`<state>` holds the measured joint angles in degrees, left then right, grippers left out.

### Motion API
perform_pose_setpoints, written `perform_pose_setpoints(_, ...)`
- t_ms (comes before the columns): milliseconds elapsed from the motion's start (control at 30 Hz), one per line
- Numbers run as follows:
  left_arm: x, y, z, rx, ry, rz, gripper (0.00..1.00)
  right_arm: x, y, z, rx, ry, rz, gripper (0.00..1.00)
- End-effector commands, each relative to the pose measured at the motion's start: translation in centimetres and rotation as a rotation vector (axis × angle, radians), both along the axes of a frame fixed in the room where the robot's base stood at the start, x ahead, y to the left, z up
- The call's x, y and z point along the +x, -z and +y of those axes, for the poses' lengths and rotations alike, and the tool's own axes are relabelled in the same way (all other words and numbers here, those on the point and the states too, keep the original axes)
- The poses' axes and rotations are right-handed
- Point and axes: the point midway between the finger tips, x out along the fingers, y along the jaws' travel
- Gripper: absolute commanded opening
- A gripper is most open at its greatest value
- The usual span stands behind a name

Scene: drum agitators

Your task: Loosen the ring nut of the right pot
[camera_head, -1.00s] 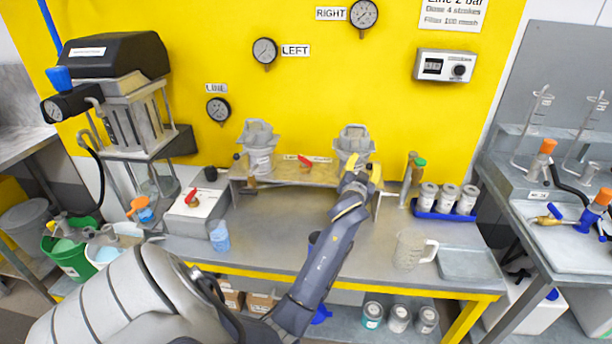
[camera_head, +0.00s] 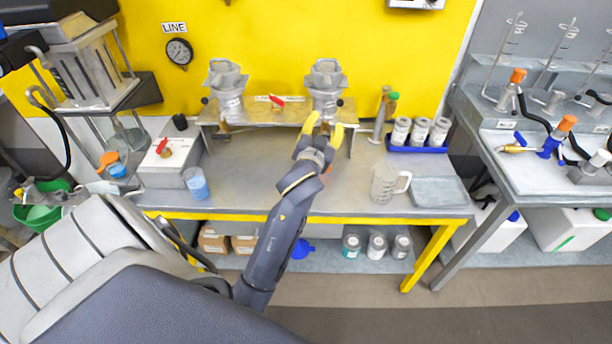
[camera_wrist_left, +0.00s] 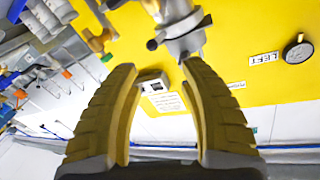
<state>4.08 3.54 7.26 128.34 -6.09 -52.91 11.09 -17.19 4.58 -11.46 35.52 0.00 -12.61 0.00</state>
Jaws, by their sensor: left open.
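The right pot (camera_head: 326,85) is a grey metal vessel with a wide angular top, upright at the right of the metal shelf against the yellow wall. Its ring nut cannot be made out clearly. My left gripper (camera_head: 324,125), with yellow fingers, is open and empty just in front of and below this pot. In the left wrist view, the open fingers (camera_wrist_left: 160,68) point toward the grey pot (camera_wrist_left: 178,22), with nothing between them. The left pot (camera_head: 227,90) looks alike and stands on the same shelf. My right gripper is not in view.
A red-handled valve (camera_head: 276,101) sits on the shelf between the pots. A blue rack (camera_head: 416,148) with cans and a green-topped tool (camera_head: 385,110) stand to the right. A clear jug (camera_head: 388,183) and a grey tray (camera_head: 440,191) are at the front right.

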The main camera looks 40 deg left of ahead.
Motion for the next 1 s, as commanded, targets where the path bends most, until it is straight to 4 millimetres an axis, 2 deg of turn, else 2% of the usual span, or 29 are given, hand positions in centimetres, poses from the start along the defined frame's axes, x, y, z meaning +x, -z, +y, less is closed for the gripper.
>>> perform_pose_setpoints(300, -5.1, 0.0, -2.0, -0.001, -0.002, 0.001, 0.43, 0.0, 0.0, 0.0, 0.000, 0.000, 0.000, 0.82)
perform_pose_setpoints(567, -6.8, 4.1, -2.6, 0.041, 0.008, 0.136, 0.43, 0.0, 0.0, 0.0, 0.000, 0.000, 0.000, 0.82)
perform_pose_setpoints(1000, -10.7, 10.2, -3.8, 0.106, 0.029, 0.348, 0.43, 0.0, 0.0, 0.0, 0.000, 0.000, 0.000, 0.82)
